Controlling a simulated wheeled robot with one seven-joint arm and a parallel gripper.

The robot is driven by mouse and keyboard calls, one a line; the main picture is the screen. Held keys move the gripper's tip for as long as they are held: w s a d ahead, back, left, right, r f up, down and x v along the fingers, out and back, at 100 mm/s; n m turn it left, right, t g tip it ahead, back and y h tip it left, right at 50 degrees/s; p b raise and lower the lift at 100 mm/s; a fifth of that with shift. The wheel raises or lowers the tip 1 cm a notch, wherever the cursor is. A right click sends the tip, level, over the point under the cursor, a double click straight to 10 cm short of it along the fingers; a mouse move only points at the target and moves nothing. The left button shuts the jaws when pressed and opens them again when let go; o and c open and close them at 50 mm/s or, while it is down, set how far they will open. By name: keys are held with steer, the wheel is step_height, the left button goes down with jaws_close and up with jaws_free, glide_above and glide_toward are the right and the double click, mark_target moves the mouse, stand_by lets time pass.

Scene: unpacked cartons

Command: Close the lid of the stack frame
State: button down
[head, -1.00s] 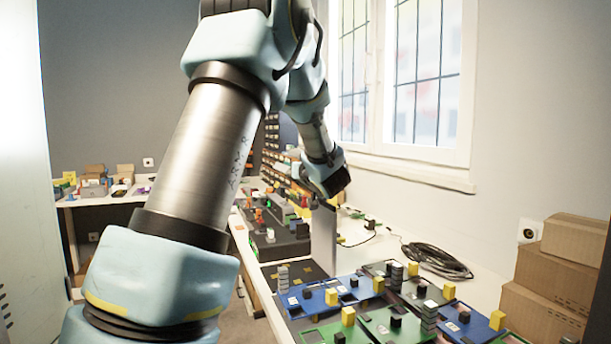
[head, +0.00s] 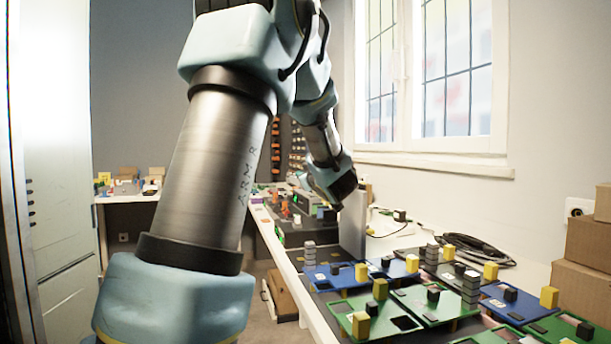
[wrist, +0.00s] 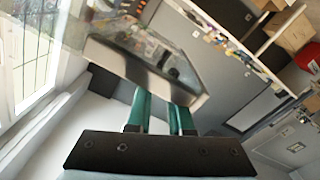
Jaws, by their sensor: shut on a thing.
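An upright grey flat panel, seemingly the lid (head: 353,224), stands on the long table beyond the circuit boards in the head view. In the wrist view the lid (wrist: 145,68) is a tilted grey plate with a pale edge. My gripper (wrist: 163,98) shows there as two teal fingers reaching that edge, shut on it. In the head view my gripper's dark end is just above the lid's top; the fingertips are too small to make out. The rest of the stack frame cannot be told apart clearly.
Green and blue boards with blocks (head: 400,290) cover the near table. A coiled black cable (head: 470,250) lies at the right by the wall. Cardboard boxes (head: 585,265) stand at the far right. Dark units with small parts (head: 295,215) lie farther back along the table.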

steer(key=shift+d+f, duration=0.15)
steer(key=shift+d, duration=0.15)
steer(key=c, duration=1)
jaws_free()
steer(key=shift+o, duration=0.4)
steer(key=shift+a, duration=0.1)
steer(key=shift+s, duration=0.1)
steer(key=v, duration=1)
steer(key=shift+s, duration=0.3)
steer(key=shift+s, duration=0.1)
